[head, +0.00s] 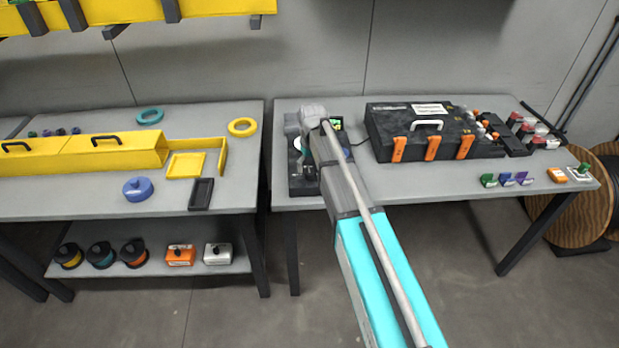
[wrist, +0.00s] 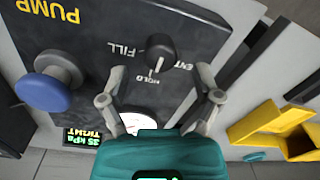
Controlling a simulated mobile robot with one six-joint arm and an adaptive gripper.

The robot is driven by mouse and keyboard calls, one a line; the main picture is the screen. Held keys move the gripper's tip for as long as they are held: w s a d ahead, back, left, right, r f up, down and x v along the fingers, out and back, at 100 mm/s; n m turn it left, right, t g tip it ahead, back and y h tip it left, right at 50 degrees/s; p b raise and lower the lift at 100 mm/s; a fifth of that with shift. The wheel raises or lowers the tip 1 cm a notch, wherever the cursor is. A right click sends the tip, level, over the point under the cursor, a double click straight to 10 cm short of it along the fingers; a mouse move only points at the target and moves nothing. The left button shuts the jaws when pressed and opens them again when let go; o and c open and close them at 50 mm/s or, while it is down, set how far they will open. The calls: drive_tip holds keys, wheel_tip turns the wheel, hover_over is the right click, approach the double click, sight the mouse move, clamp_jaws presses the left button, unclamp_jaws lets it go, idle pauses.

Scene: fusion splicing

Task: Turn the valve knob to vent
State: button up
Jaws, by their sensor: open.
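The black valve knob (wrist: 161,47) stands on the dark pump panel (wrist: 100,42) in the wrist view, among the upside-down labels FILL, HOLD and VENT. The light mark on the knob appears to point toward HOLD. VENT is partly hidden by the knob. My gripper (wrist: 160,98) is open, its fingers apart on either side of the knob's near side, with nothing between them. In the head view my gripper (head: 313,118) is over the panel (head: 303,184) at the left of the right table, and my arm hides the knob.
A blue pump knob (wrist: 43,92) sits left of the valve knob. A display (wrist: 83,138) reads 35 kPa TIGHT, near a partly hidden white gauge (wrist: 137,122). A black case (head: 385,120) with orange latches stands to the right. A yellow tray (head: 185,166) lies on the left table.

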sight(310, 172)
drive_tip(key=shift+f+b, duration=1.25)
drive_tip(key=shift+f, duration=0.35)
clamp_jaws()
